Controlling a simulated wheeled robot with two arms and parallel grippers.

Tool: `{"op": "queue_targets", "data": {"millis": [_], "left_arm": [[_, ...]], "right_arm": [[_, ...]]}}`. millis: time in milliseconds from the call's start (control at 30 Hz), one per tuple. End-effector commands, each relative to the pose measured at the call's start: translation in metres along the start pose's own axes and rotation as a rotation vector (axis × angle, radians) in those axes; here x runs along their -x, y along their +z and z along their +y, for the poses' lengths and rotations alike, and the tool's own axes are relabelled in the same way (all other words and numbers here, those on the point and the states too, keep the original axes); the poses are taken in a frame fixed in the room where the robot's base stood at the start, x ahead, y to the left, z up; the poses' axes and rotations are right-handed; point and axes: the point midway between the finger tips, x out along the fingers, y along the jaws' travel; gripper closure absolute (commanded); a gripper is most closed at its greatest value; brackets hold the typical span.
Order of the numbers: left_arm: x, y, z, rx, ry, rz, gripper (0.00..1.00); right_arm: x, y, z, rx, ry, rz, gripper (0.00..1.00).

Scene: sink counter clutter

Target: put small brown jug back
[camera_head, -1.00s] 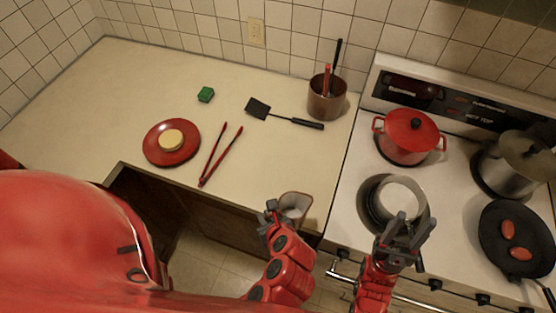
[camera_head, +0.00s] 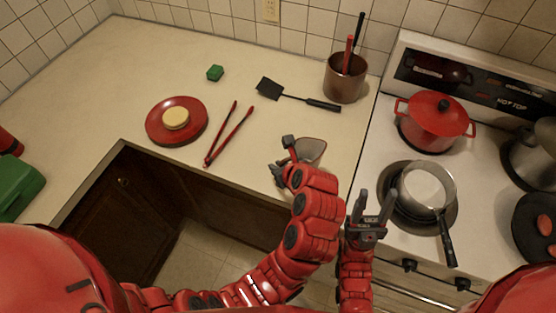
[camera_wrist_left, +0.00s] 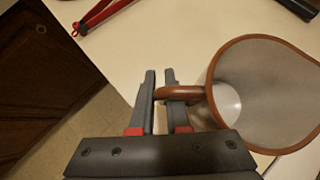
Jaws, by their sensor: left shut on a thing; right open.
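The small brown jug (camera_head: 312,150) is a tapered cup with a brown rim and pale inside; it also shows in the left wrist view (camera_wrist_left: 270,85). My left gripper (camera_head: 283,168) is shut on its handle, which lies between the two fingertips in the left wrist view (camera_wrist_left: 166,92). The jug shows over the counter's front part, left of the stove; whether its base touches the counter I cannot tell. My right gripper (camera_head: 372,208) is open and empty, at the stove's front left, beside the saucepan.
The stove holds a saucepan (camera_head: 428,185) and a red pot (camera_head: 436,120). Counter between spatula and jug is clear.

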Motion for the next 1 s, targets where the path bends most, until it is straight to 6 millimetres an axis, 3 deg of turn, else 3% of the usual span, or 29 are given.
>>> {"op": "queue_targets", "data": {"millis": [100,300,633,967,1000], "left_arm": [[-0.023,0.016,-0.013,0.005,0.004,-0.003,1.00],[-0.035,0.029,-0.025,0.002,0.001,0.001,1.00],[-0.059,0.005,-0.024,0.000,0.003,0.005,1.00],[-0.062,0.003,-0.025,0.001,0.000,0.000,1.00],[-0.062,0.003,-0.025,0.002,-0.001,0.000,0.79]], "right_arm": [[0.011,0.002,-0.001,0.000,0.000,0.000,0.50],[0.006,0.001,0.000,0.000,0.000,0.000,0.50],[-0.009,-0.002,0.000,0.000,0.000,0.000,0.50],[-0.010,-0.002,0.001,0.000,0.000,0.000,0.50],[-0.008,-0.001,0.000,0.000,0.000,0.000,0.50]]}}
